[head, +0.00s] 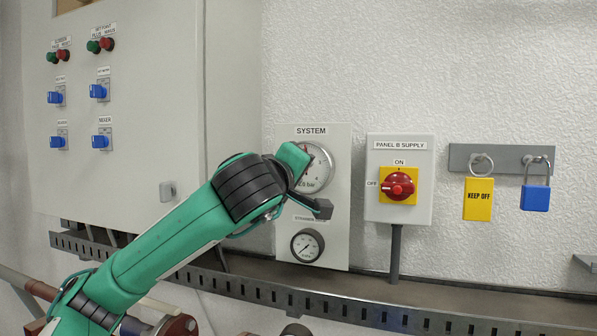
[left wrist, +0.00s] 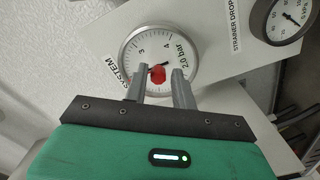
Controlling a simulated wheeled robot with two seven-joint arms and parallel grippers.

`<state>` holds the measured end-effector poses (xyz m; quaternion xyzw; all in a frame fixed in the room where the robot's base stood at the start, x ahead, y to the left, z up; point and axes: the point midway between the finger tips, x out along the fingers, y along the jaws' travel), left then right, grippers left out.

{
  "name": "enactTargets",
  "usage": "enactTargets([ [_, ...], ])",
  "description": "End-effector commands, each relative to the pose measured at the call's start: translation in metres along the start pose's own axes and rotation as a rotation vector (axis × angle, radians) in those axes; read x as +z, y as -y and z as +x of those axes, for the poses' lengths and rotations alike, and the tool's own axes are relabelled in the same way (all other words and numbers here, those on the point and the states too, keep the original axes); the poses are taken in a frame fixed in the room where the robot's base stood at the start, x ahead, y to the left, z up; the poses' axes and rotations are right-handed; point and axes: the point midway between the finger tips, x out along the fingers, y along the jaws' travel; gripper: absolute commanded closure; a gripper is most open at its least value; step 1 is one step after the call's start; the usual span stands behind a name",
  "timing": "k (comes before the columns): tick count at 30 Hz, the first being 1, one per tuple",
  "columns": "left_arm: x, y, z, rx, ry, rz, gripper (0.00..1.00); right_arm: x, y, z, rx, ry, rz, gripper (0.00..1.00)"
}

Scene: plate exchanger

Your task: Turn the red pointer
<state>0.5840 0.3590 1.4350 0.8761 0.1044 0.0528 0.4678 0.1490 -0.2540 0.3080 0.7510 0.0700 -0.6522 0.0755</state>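The system gauge (head: 321,165) is a round white dial on a grey panel, partly hidden behind my left gripper in the head view. In the left wrist view the dial (left wrist: 138,46) shows a red knob (left wrist: 158,74) at its centre and a dark needle. A thin red mark lies near the left finger, and I cannot tell whether it belongs to the pointer. My left gripper (left wrist: 157,80) is open, with one grey finger on each side of the red knob. A gap shows on both sides; contact is not visible. My right gripper is in neither view.
Below is a smaller strainer gauge (head: 307,245). To the right are a red rotary switch (head: 397,186) on yellow, a yellow tag (head: 478,199) and a blue padlock (head: 536,197). A grey cabinet (head: 140,150) stands left. A perforated metal tray (head: 400,317) runs below.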

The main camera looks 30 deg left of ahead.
Motion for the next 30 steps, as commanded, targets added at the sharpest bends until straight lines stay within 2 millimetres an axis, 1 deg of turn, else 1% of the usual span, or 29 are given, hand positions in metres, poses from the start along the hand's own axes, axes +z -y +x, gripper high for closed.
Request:
enactTargets([
  [1, 0.0, 0.0, 0.0, 0.0, 0.0, 0.0, 0.63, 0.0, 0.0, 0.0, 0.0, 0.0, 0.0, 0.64],
  [2, 0.0, 0.0, 0.0, 0.001, -0.001, -0.001, 0.61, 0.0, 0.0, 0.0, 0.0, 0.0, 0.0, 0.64],
  [10, -0.001, -0.001, -0.001, 0.003, -0.003, -0.002, 0.61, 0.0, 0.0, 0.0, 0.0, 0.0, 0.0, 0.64],
  [14, -0.001, -0.001, -0.01, 0.006, -0.003, -0.003, 0.61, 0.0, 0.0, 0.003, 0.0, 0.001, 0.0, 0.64],
  [17, 0.0, 0.0, -0.027, 0.007, -0.004, -0.002, 0.61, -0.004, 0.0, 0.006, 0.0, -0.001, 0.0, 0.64],
  [24, 0.0, 0.0, -0.083, 0.008, -0.003, -0.001, 0.61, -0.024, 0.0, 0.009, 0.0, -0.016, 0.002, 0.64],
  [26, 0.0, 0.0, -0.096, 0.008, -0.004, -0.002, 0.61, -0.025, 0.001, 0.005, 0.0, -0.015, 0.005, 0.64],
  [30, 0.0, 0.0, -0.12, 0.007, -0.003, -0.002, 0.61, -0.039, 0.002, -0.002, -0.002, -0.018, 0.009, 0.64],
])
